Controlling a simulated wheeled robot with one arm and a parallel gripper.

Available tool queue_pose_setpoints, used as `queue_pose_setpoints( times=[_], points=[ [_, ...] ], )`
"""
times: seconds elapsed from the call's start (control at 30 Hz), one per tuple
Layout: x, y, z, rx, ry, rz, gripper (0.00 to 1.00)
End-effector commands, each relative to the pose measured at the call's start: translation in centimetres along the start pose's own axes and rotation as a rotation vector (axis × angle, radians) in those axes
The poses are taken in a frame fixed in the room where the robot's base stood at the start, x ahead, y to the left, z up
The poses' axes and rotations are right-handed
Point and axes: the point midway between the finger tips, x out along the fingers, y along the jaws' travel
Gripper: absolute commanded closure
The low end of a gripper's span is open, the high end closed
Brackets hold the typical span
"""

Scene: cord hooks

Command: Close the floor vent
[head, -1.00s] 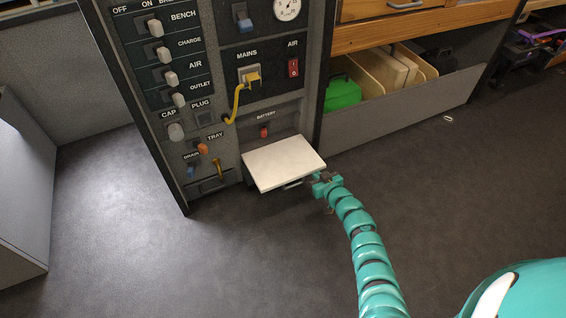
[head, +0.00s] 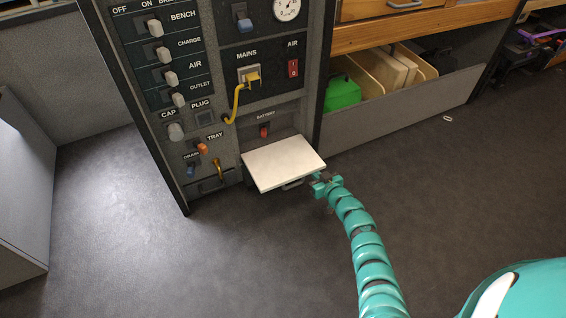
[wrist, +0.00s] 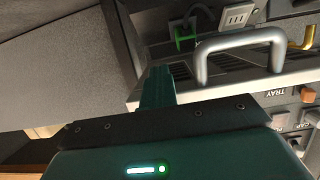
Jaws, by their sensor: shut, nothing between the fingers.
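No floor vent is clearly visible in the head view; the lower front of the grey cabinet is partly behind the white-topped tray (head: 284,162), which sticks out. The wrist view shows dark slats (wrist: 180,71) right beside my finger, possibly the vent. A small green piece (wrist: 185,36) and a pale slotted plate (wrist: 236,18) are behind it. My gripper (head: 322,178) is shut and empty, low at the tray's right front corner. In the wrist view my gripper (wrist: 157,80) points at the slats; contact cannot be told.
The tray's grey handle (wrist: 240,42) arches close to my finger on the right. Above the tray are a red battery switch (head: 264,132) and a yellow cord (head: 238,102). A green case (head: 343,93) stands in the shelf at right. The floor (head: 120,240) in front is clear.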

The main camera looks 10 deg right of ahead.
Motion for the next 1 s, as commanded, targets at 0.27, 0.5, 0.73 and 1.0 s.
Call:
queue_pose_setpoints(
  times=[0.27, 0.5, 0.73, 1.0],
  points=[
    [0.4, 0.0, -1.4, 0.0, 0.003, 0.0, 1.0],
    [0.9, 0.0, -2.6, 0.001, 0.0, 0.001, 1.0],
    [1.5, 0.0, -4.2, 0.001, 0.002, 0.0, 1.0],
    [2.1, -0.1, -5.7, 0.0, 0.002, -0.001, 1.0]
  ],
)
